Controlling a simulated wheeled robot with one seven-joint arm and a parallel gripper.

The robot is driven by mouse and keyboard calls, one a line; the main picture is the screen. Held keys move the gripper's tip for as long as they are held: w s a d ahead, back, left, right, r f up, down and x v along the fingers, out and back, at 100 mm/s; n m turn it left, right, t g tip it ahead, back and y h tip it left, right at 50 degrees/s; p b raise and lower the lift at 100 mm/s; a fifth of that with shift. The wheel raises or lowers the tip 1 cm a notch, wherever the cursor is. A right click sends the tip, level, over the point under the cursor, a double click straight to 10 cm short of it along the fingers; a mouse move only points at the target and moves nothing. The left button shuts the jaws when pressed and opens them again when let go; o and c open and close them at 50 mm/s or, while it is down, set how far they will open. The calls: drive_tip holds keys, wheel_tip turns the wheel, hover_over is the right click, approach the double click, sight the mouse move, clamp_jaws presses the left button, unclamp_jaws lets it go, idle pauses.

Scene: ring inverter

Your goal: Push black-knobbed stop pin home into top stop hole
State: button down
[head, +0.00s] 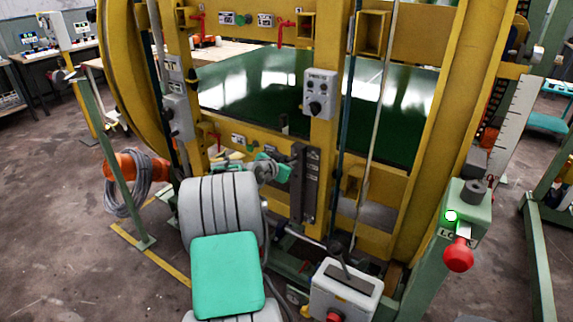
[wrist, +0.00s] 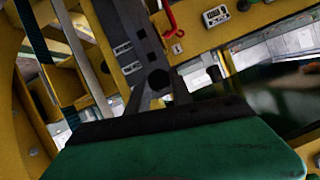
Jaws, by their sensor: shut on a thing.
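My gripper (head: 284,172) is at the dark upright stop bar (head: 310,190) on the yellow frame, in the middle of the head view. In the wrist view the dark fingers (wrist: 160,88) reach up from the green gripper body and are shut around a small round black knob (wrist: 158,78). This looks like the knob of the stop pin; its shaft is hidden. The stop bar with pale slotted marks also shows behind the fingers in the wrist view (wrist: 122,45). The top stop hole cannot be made out, so I cannot tell how deep the pin sits.
A grey control box (head: 319,95) is on the yellow post above the bar. Red handles (head: 281,32) and small meters stick out from the frame. A lever box (head: 344,292) stands low in front. A green post with a red knob (head: 459,255) is at right.

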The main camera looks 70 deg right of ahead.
drive_tip(key=shift+s+d+b, duration=0.1)
drive_tip(key=shift+d+b, duration=0.2)
drive_tip(key=shift+d, duration=0.35)
drive_tip(key=c, duration=1.1)
unclamp_jaws()
drive_tip(key=shift+o, duration=0.2)
drive_tip(key=shift+a, duration=0.1)
drive_tip(key=b+v, duration=0.1)
drive_tip(key=v, duration=0.6)
drive_tip(key=shift+a, duration=0.3)
drive_tip(key=shift+r, duration=0.2)
